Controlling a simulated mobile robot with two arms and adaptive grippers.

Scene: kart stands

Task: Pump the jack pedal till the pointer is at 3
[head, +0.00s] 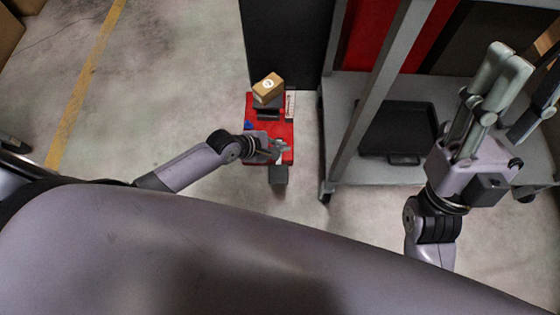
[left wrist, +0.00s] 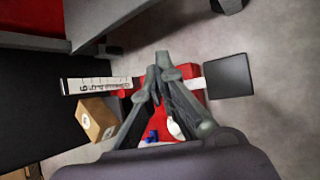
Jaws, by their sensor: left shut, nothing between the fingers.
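The red jack (head: 284,128) stands on the floor left of the cart; its red body also shows behind my fingers in the left wrist view (left wrist: 128,93). Its dark square pedal (head: 279,175) sticks out toward me and lies right of my fingers in the left wrist view (left wrist: 229,76). A white number scale (head: 290,104) stands beside the load; its numbers show in the left wrist view (left wrist: 95,85), but I cannot make out the pointer. My left gripper (head: 279,148) is shut and empty, above the jack's pedal end. My right gripper (head: 504,60) is open and empty, far right.
A cardboard box (head: 268,85) sits on top of the jack. A grey cart (head: 345,178) with a black tray (head: 398,130) on its lower shelf stands close on the right. A dark panel (head: 285,40) stands behind the jack. The floor to the left is clear.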

